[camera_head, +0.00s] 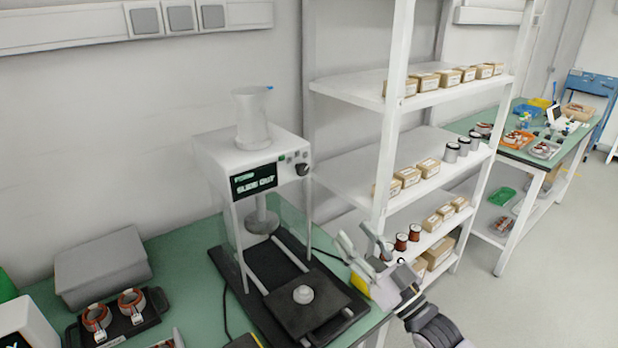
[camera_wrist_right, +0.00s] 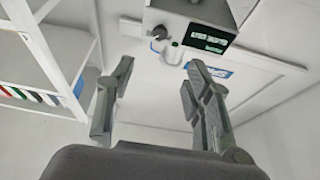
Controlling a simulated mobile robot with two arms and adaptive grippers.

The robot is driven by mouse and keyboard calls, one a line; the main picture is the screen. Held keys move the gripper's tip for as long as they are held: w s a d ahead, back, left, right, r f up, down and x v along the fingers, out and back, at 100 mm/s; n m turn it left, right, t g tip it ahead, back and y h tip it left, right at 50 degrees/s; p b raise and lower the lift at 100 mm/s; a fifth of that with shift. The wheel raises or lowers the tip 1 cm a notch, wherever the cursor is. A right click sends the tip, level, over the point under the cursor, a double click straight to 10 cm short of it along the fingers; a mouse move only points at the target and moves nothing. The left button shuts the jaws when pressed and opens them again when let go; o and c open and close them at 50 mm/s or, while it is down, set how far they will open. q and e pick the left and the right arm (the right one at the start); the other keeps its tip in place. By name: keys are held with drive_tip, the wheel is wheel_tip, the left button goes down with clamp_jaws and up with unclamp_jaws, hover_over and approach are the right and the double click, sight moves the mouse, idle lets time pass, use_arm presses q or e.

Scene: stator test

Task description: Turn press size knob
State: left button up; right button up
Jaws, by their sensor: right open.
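The press (camera_head: 240,150) is a white machine standing on the green table. Its dark round size knob (camera_head: 302,169) is on the front panel, right of a black display (camera_head: 254,180) with green and white text that seems to read "SLIDE OUT". In the right wrist view, the knob (camera_wrist_right: 159,32) appears ahead of the fingers, left of the display (camera_wrist_right: 205,33). My right gripper (camera_head: 357,238) is open and empty, below and to the right of the knob and apart from it. Its two spread fingers also show in the wrist view (camera_wrist_right: 157,72). My left gripper is out of view.
The press's black slide plate (camera_head: 305,318) is out at the front with a small pale round part (camera_head: 303,294) on it. A white shelf (camera_head: 345,85) with boxes and spools stands close on the right. A tray (camera_head: 150,312) with copper-wound stators lies left.

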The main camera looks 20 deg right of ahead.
sight(304, 172)
drive_tip(key=p+x, duration=0.4)
drive_tip(key=x, duration=1.3)
drive_tip(key=shift+r, duration=0.2)
drive_tip(key=shift+c, duration=0.4)
clamp_jaws()
